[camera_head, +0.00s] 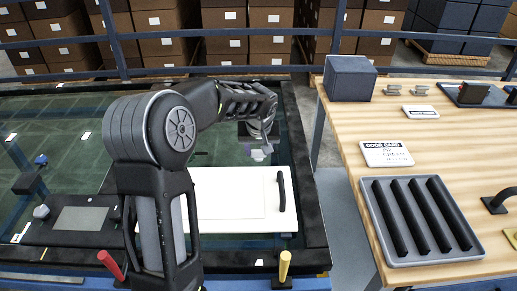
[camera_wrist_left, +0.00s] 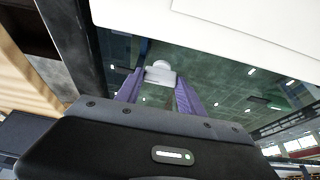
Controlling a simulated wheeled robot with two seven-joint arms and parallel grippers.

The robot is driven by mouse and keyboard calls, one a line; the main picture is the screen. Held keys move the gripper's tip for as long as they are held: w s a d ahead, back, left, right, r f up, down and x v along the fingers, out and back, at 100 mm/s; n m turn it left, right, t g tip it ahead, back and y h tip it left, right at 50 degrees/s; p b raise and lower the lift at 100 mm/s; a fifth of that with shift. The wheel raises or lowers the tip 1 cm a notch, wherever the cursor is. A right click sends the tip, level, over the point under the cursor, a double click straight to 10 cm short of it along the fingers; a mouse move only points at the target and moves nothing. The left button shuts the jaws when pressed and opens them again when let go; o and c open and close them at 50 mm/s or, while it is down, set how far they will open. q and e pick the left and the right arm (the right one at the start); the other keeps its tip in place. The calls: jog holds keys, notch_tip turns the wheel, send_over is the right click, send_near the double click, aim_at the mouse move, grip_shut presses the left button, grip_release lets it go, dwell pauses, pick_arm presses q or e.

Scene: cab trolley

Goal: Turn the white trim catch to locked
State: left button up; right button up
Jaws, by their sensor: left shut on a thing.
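The white trim catch (camera_wrist_left: 160,73) shows in the left wrist view as a small rounded white piece between my two purple fingers, and its base is hidden. In the head view a pale bit of the catch (camera_head: 258,155) shows under the gripper, just beyond the far edge of the white door panel (camera_head: 230,180). My left gripper (camera_head: 262,148) points down there and is shut on the catch; the wrist view shows the gripper (camera_wrist_left: 160,92) too. I cannot tell how far the catch is turned. My right gripper is not in view.
The panel has a black handle (camera_head: 281,190) at its right. A red lever (camera_head: 110,264) and a yellow lever (camera_head: 285,266) stand at the front edge. The wooden table (camera_head: 350,110) at right holds a grey ribbed tray (camera_head: 391,250), a door card sign (camera_head: 386,154) and a dark box (camera_head: 350,78).

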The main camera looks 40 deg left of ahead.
pick_arm(q)
jog(key=shift+m, duration=0.3)
jog(key=m, duration=0.2)
jog(key=m+h+p, duration=0.1)
jog(key=shift+s+a+m+t, duration=0.1)
jog(key=shift+a+m+t, duration=0.1)
jog(key=shift+m+t, duration=0.2)
jog(key=m+h, duration=0.2)
jog(key=m, duration=0.2)
jog(key=shift+a+m, duration=0.15)
jog(key=shift+m, duration=0.15)
jog(key=m+h, duration=0.2)
jog(key=m, duration=0.2)
jog(key=shift+m+b, duration=0.3)
jog(key=shift+a+m+g+h+p, duration=0.1)
jog(key=shift+m+g+h+p, duration=0.45)
jog(key=shift+m, duration=1.65)
jog(key=shift+g, duration=0.35)
jog(key=o, duration=1.4)
jog(key=shift+c, duration=0.2)
jog(key=shift+r, duration=0.1)
